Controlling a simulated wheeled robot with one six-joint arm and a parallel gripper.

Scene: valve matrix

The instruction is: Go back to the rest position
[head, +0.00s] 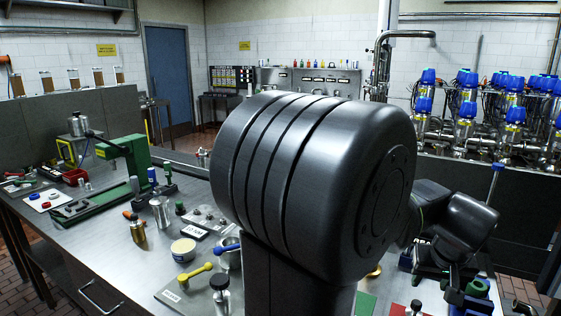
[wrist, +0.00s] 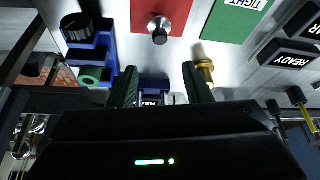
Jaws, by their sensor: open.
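My gripper (wrist: 159,72) shows in the wrist view with its two dark green fingers spread apart. Nothing is held between them. A blue block with a white label reading READY (wrist: 154,86) shows in the gap, farther off. A brass fitting (wrist: 203,62) appears close beside the right finger; I cannot tell whether they touch. In the head view my large dark arm joint covers the middle, and the lower right part of my arm hides the gripper's fingers.
A red pad (wrist: 178,14) with a knob on it, a green pad marked TIGHT (wrist: 240,18) and a blue holder (wrist: 90,50) surround the gripper. The steel bench (head: 110,250) holds a green clamp stand (head: 125,155) and a yellow-handled valve (head: 195,272). Blue-topped valves (head: 466,108) stand behind.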

